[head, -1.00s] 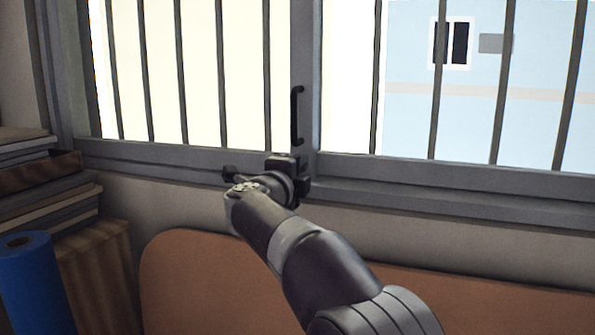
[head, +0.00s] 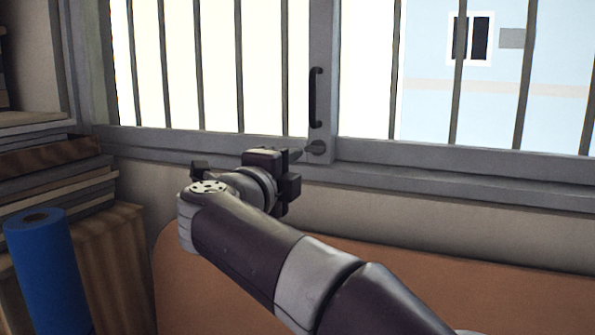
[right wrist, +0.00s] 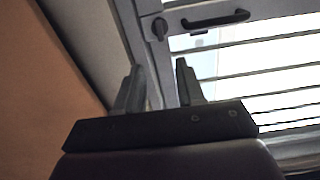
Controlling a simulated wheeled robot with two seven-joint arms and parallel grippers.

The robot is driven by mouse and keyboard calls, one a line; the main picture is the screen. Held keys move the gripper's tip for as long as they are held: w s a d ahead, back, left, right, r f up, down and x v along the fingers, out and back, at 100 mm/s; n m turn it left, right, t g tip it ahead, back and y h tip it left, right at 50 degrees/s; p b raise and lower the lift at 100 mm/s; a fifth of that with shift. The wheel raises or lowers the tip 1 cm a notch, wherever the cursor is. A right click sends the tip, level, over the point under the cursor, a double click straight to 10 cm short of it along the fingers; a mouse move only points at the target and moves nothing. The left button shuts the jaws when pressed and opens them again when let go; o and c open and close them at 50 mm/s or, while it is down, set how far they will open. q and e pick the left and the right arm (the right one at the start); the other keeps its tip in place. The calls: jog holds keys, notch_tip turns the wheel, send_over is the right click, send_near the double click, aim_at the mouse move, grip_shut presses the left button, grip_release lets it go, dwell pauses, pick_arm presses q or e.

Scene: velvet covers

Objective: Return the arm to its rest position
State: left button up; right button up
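My right arm reaches in from the lower right in the head view. Its gripper (head: 292,172) is in front of the window's lower frame, left of and a little below the small dark latch knob (head: 316,148). In the right wrist view the two fingers (right wrist: 158,85) stand apart with nothing between them. The latch knob (right wrist: 159,28) and the black window handle (right wrist: 215,19) show beyond the fingertips, apart from them. The handle (head: 316,97) also shows upright on the window frame in the head view. My left gripper is not in view.
A barred window (head: 200,65) fills the back. An orange-brown rounded panel (head: 400,270) stands below it, close to my right arm. At left are a stack of boards (head: 60,185), a wooden box (head: 120,250) and a blue roll (head: 45,270).

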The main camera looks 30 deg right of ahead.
dwell(0.4)
jog(key=w+a+f+n+t+y, duration=0.5)
jog(key=w+a+n+t+y, duration=0.2)
jog(key=a+n+y, duration=0.5)
jog(key=s+a+f+n+g+y, duration=0.1)
jog(key=a+f+n+g+y, duration=0.15)
jog(key=f+n, duration=0.4)
jog(key=s+a+f+n+g+y, duration=0.1)
jog(key=a+f+n+g+y, duration=0.2)
jog(key=f, duration=0.7)
jog(key=s+d+f+n+g+h, duration=0.1)
jog(key=s+f+n+g, duration=0.2)
jog(key=s+f, duration=0.35)
jog(key=s+d+f+n+g+h, duration=0.1)
jog(key=s+d+f+n+g, duration=0.15)
jog(key=f, duration=0.65)
jog(key=s+d+f+g+h, duration=0.1)
jog(key=s+d+f+g, duration=0.2)
jog(key=s, duration=0.4)
jog(key=s+d+f+n+g, duration=0.1)
jog(key=s+d+f+g, duration=0.2)
jog(key=s+f, duration=0.3)
jog(key=shift+s+d+f+h, duration=0.25)
jog(key=shift+s+d+h, duration=0.1)
jog(key=shift+s, duration=0.35)
jog(key=shift+a, duration=0.1)
